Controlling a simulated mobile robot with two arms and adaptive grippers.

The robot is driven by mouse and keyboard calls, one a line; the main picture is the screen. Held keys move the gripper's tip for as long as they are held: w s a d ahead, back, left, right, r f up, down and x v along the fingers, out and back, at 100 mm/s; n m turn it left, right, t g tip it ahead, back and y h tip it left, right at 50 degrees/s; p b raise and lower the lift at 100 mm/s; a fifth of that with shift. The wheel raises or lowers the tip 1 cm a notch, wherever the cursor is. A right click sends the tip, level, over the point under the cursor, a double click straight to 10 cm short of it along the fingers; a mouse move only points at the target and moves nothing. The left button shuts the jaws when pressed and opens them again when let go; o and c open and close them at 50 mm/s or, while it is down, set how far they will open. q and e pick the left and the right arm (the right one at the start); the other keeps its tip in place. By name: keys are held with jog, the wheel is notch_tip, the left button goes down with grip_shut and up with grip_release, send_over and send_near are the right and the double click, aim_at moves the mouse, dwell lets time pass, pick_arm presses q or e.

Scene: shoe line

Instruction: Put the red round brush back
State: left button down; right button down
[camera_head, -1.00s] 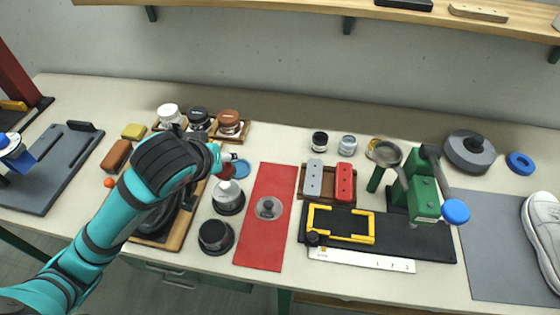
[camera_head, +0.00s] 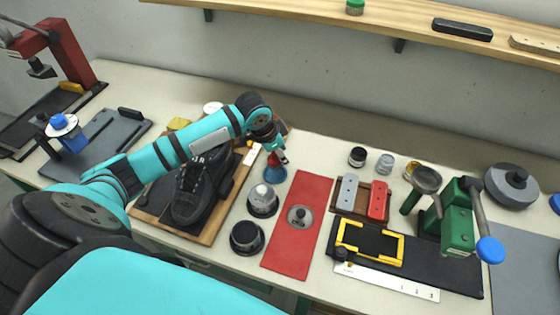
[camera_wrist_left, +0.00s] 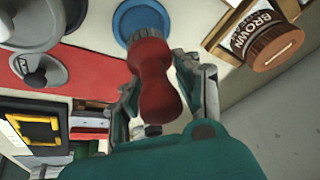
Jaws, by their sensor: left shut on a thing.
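The red round brush (camera_wrist_left: 155,80) is held in my left gripper (camera_wrist_left: 160,100), between its two fingers in the left wrist view. In the head view the brush (camera_head: 272,157) shows as a small red part below my left gripper (camera_head: 276,151). A blue round dish (camera_head: 275,175) lies on the bench just under the brush. In the left wrist view the dish (camera_wrist_left: 145,18) sits beyond the brush's far end, partly covered by it. I cannot tell whether brush and dish touch. My right gripper is not in view.
A black shoe (camera_head: 196,188) on a wooden board stands left of the dish. Two round tins (camera_head: 262,201) stand in front, beside a red mat (camera_head: 288,243). A brown-lidded jar (camera_wrist_left: 268,43) stands close by in the left wrist view. My left arm hides part of the back.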

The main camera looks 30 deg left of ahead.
aim_at(281, 163)
pick_arm(q)
jog(key=shift+f+p, duration=0.3)
jog(key=shift+f, duration=1.7)
jog(key=shift+f, duration=0.1)
jog(key=c, duration=0.9)
grip_release()
jog(key=shift+c, duration=0.2)
jog(key=b+v, duration=0.1)
jog(key=v, duration=1.1)
jog(key=shift+d, duration=0.1)
